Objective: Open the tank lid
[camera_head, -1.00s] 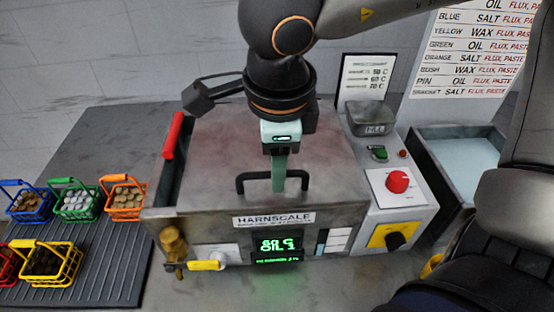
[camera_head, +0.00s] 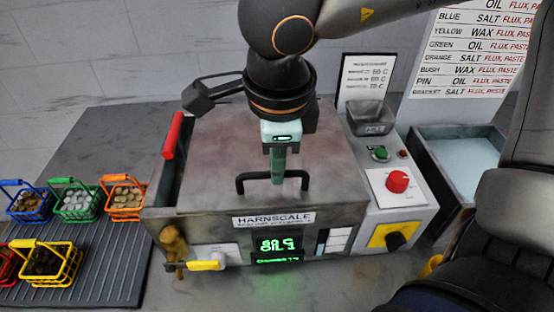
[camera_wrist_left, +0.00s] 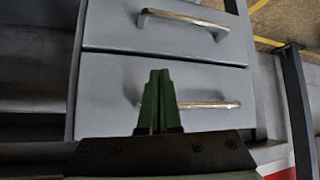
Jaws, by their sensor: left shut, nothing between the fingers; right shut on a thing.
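The tank lid (camera_head: 225,150) is a broad grey metal plate lying flat on the tank (camera_head: 190,229) labelled HARNSCALE. A black bar handle (camera_head: 246,179) stands at its front edge. My right gripper (camera_head: 278,178) reaches down from above, its green fingers shut on the middle of the handle. The fingers hide that part of the bar. My left gripper (camera_wrist_left: 158,78) shows only in the left wrist view, its green fingers together and empty. It is in front of grey drawers (camera_wrist_left: 110,82) with metal handles.
A red grip (camera_head: 172,136) stands at the tank's left side. A control panel (camera_head: 405,190) with a red knob is at right, beside an open basin (camera_head: 462,155). Several small baskets (camera_head: 76,203) stand on a ribbed mat at left.

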